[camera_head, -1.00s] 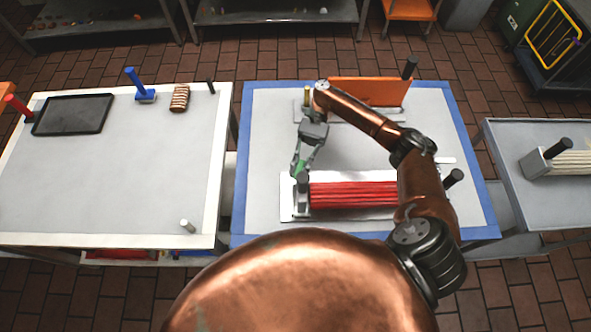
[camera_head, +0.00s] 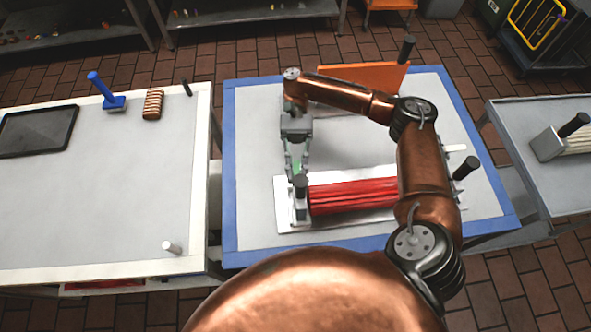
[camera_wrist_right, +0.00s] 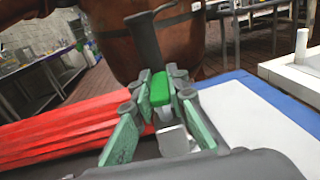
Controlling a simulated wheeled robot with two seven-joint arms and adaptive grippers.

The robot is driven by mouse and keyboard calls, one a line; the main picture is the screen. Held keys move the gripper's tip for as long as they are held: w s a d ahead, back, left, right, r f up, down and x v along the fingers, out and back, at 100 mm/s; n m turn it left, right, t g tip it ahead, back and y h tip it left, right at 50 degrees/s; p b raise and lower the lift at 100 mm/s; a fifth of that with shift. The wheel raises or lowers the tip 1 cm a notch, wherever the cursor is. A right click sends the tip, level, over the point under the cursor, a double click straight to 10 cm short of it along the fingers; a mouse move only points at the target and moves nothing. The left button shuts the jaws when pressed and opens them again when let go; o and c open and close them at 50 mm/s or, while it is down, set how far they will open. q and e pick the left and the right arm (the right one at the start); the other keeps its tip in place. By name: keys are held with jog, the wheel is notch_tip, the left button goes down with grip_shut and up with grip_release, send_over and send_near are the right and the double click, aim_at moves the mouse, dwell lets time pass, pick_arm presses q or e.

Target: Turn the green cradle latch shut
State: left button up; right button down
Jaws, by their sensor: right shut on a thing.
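The green latch (camera_wrist_right: 185,85) sits between the fingers of my right gripper (camera_wrist_right: 160,95) in the right wrist view, and the fingers are shut on it. In the head view my right gripper (camera_head: 298,168) points down at the left end of the cradle (camera_head: 284,212). Only a small part of the green latch (camera_head: 296,166) shows there between the fingers. The cradle is a pale plate bearing a red ridged block (camera_head: 355,195), with a black-topped post (camera_head: 301,188) at its left end. My left gripper is not in view.
An orange panel (camera_head: 365,75) stands behind my right arm on the blue-edged table (camera_head: 230,180). A black knob (camera_head: 466,167) rises at the cradle's right end. The left table holds a dark tray (camera_head: 38,130), a blue-handled tool (camera_head: 104,92) and a ribbed brown piece (camera_head: 153,104).

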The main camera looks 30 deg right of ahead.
jog(key=c, duration=1.9)
grip_release()
